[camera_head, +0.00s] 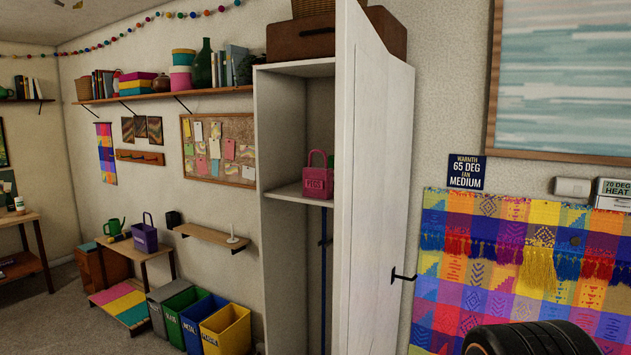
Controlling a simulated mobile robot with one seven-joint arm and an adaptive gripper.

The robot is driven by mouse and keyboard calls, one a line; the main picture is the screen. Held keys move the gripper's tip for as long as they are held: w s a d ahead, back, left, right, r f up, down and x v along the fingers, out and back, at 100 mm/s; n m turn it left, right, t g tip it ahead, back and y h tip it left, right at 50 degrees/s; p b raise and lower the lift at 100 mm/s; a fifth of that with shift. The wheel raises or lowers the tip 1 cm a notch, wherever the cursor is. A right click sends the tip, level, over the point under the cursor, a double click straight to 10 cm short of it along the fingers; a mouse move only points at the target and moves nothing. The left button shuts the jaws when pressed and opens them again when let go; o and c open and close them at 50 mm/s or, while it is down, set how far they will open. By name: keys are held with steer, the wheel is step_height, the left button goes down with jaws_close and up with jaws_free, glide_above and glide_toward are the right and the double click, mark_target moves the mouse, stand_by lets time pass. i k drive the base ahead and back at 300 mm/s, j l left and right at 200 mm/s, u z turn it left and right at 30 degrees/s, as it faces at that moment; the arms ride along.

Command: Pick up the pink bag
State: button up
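The pink bag (318,183) stands upright on a shelf inside the tall white cabinet (284,78). It has a handle loop on top and dark lettering on its front. The cabinet's white door (378,180) is open and swung toward me, with a black handle on its right side. The door edge is close to the right of the bag. My gripper is not seen. A black ridged part at the lower right, perhaps of my arm, is well away from the bag.
A purple bag (145,236) stands on a small wooden table at left. Several coloured bins (227,331) stand on the floor left of the cabinet. Brown cases (300,39) sit on top of it. A colourful woven cloth (460,290) hangs on the right wall.

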mark_target(317, 183)
steer(key=i+j, duration=0.3)
steer(key=j, duration=0.2)
steer(key=i+j, duration=0.35)
steer(key=j, duration=0.15)
steer(key=i+j, duration=0.3)
steer(key=j, duration=0.2)
steer(key=i+j, duration=0.35)
steer(key=j, duration=0.15)
steer(key=i+j+z, duration=0.1)
steer(key=j, duration=0.25)
steer(key=i+j, duration=0.3)
steer(key=j+z, duration=0.05)
